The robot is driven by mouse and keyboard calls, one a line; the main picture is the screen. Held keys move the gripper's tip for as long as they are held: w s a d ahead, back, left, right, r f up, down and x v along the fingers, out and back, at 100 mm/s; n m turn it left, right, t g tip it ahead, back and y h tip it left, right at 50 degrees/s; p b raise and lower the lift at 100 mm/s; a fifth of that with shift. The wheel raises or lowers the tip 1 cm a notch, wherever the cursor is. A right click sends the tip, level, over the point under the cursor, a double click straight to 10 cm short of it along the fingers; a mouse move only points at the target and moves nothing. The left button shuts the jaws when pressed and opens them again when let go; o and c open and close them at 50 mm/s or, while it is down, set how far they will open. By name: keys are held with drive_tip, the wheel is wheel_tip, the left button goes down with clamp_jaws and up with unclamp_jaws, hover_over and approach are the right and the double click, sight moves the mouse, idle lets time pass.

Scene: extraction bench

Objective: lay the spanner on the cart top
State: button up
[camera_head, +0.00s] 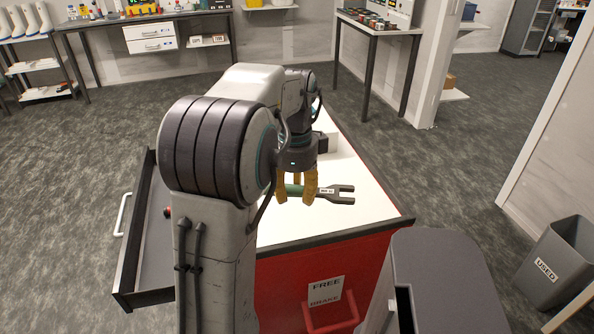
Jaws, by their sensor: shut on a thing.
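The spanner (336,193) has a grey open-ended head with a small white label and a green part near the fingers. My gripper (296,194), with yellow fingers, is shut on the spanner by its green part. The spanner points to the right, over the white cart top (362,205). I cannot tell whether it touches the surface or hangs a little above it. My arm hides the left part of the cart top.
A small dark and white box (327,142) stands on the cart top behind my gripper. An open drawer (155,235) juts out at the cart's left. A red handle (332,315) is on the cart's front. A grey "USED" bin (555,262) stands at the right.

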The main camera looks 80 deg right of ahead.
drive_tip(key=p, duration=0.8)
hover_over(299, 200)
wheel_tip(299, 200, down, 6)
drive_tip(key=shift+f, duration=0.1)
drive_tip(key=shift+f+p, duration=0.8)
drive_tip(key=shift+p, duration=0.4)
drive_tip(key=shift+f, duration=1.35)
drive_tip(key=shift+f, duration=0.1)
drive_tip(key=o, duration=1.2)
